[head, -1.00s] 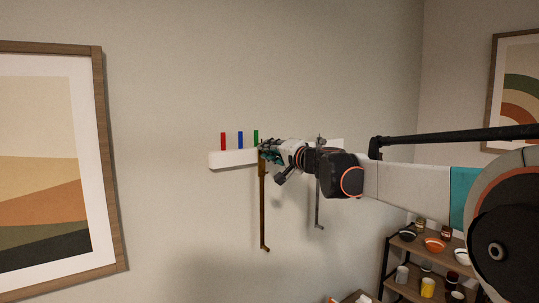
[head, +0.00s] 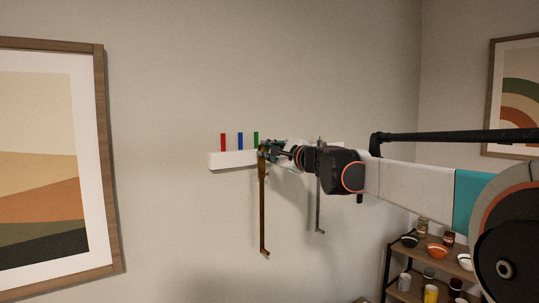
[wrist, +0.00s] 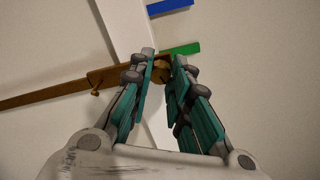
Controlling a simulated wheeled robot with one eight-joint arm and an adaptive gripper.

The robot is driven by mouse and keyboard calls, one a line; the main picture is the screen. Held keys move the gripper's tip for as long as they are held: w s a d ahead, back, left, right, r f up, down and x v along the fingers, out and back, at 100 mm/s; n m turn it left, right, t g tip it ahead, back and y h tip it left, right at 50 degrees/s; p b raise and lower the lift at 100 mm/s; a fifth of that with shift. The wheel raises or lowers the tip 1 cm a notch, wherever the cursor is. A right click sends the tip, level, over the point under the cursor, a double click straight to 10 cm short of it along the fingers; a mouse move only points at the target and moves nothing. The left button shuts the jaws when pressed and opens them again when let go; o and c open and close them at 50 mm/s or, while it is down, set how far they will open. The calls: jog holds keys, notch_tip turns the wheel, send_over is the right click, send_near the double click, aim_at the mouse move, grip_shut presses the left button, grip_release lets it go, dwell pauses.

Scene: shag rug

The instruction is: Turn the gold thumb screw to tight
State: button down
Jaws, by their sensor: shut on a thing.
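The gold thumb screw (wrist: 161,73) shows in the wrist view between the teal fingers of my gripper (wrist: 163,62), at the wide end of a bronze bar (wrist: 50,93). My gripper is shut on the screw; the fingers hide part of it. In the head view the bronze bar (head: 262,210) hangs down from a white rail (head: 232,160) on the wall, with my gripper (head: 268,151) at its top. The screw cannot be made out there. A small gold knob (wrist: 95,92) sticks out from the bar. I cannot tell how tight the screw is.
Red (head: 223,142), blue (head: 240,140) and green (head: 256,139) tabs stand along the rail's top. A grey bar (head: 319,205) hangs to the right, close to my arm. A shelf (head: 400,268) with bowls and cups stands at lower right.

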jog(key=shift+f+m, duration=0.15)
jog(key=shift+m, duration=1.35)
jog(key=c, duration=1.5)
grip_release()
jog(key=shift+d, duration=0.1)
jog(key=shift+o, duration=0.2)
jog(key=v, duration=1.2)
jog(key=shift+m, duration=0.9)
jog(key=p+x, duration=0.3)
jog(key=x, duration=0.9)
